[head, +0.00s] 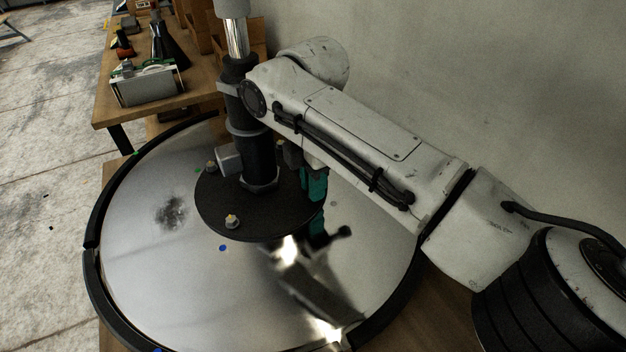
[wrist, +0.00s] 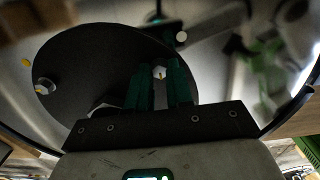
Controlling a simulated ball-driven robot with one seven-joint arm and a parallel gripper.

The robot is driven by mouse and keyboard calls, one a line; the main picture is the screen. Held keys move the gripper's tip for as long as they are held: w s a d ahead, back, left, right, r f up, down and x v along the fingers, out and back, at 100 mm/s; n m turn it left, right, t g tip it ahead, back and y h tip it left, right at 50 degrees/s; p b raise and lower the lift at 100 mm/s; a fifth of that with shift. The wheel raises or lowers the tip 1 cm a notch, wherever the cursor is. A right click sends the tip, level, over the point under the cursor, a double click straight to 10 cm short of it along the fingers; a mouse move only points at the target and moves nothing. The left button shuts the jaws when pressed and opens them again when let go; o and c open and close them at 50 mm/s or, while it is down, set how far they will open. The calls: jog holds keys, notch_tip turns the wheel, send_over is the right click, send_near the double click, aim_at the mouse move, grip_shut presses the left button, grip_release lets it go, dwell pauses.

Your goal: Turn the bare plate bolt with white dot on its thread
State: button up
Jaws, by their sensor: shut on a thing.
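The black round plate (head: 212,214) sits at the foot of the black column, above the shiny base disc. In the wrist view the plate (wrist: 75,50) carries a bolt (wrist: 159,73) between my gripper's teal fingers (wrist: 159,66). My gripper is shut on the bolt, seen from behind the fingers. In the head view my gripper (head: 316,195) is at the plate's right edge and the held bolt is hidden. Other bolts stand at the plate's front (head: 232,221) and back left (head: 211,167).
The base disc (head: 140,260) has a dark raised rim, a blue dot (head: 222,248) and green dots. The column (head: 251,130) rises close to my arm. A wooden bench (head: 125,110) with a metal box (head: 147,84) stands behind. A wall is at the right.

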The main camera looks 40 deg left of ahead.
grip_shut()
jog(key=shift+r+p, duration=0.1)
jog(key=shift+p, duration=0.35)
jog(key=m+p, duration=0.2)
jog(key=p, duration=0.2)
jog(key=shift+r+m, duration=0.2)
jog(key=shift+m, duration=0.2)
jog(key=m+p, duration=0.2)
jog(key=p, duration=0.1)
jog(key=shift+m+p, duration=0.3)
jog(key=m+p, duration=0.3)
jog(key=shift+f+m, duration=0.1)
jog(key=shift+m, duration=0.2)
jog(key=m+p, duration=0.3)
jog(key=m, duration=0.1)
jog(key=shift+f+m, duration=0.1)
jog(key=shift+m, duration=0.2)
jog(key=m+p, duration=0.2)
jog(key=m, duration=0.3)
jog(key=shift+m+p, duration=0.3)
